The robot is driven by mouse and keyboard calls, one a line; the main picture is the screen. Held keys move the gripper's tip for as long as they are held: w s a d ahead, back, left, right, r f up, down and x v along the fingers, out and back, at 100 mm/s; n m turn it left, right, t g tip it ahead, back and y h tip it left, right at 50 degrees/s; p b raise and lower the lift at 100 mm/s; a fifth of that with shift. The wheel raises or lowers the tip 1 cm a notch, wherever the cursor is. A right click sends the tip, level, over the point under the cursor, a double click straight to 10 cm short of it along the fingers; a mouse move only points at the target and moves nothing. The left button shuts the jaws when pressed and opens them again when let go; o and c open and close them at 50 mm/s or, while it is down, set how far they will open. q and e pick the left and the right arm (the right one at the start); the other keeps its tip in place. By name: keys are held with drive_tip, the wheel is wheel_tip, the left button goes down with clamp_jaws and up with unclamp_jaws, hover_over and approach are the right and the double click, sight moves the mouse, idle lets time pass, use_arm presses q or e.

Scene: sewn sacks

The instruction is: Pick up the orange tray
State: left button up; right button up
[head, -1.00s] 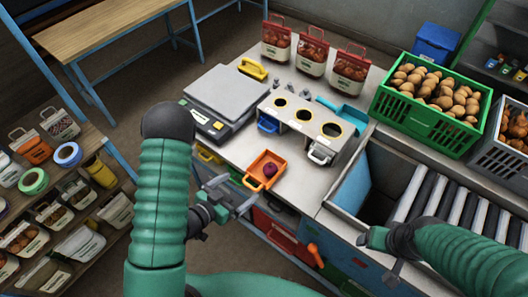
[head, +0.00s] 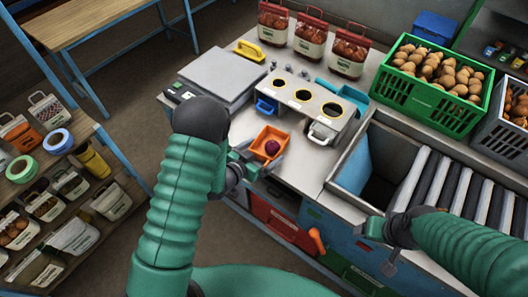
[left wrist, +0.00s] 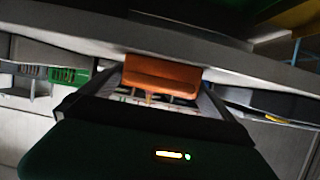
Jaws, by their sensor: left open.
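The orange tray (head: 259,139) sits on the grey counter near its front edge, with a dark purple round item (head: 272,147) in it. My left gripper (head: 256,160) is open at the tray's near left side, its fingers close to that side. In the left wrist view, an orange part of the tray (left wrist: 162,72) shows ahead between the open fingers. I cannot tell whether they touch it. My right gripper (head: 389,262) hangs at the lower right, far from the tray, and its jaws are too small to read.
A stand with round holes (head: 304,95) is behind the tray, and a scale (head: 222,75) at back left. A green crate of potatoes (head: 425,104) and a roller conveyor (head: 452,190) lie to the right. Counter right of the tray is clear.

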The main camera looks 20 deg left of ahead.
use_arm(q)
drive_tip(key=shift+w+a+f, duration=0.1)
drive_tip(key=shift+w+f, duration=0.25)
drive_tip(key=shift+w, duration=0.2)
drive_tip(key=shift+s+d+r, duration=0.1)
drive_tip(key=shift+d, duration=0.1)
drive_tip(key=c, duration=1.1)
drive_tip(key=shift+c, duration=0.3)
drive_tip(key=shift+a+r, duration=0.1)
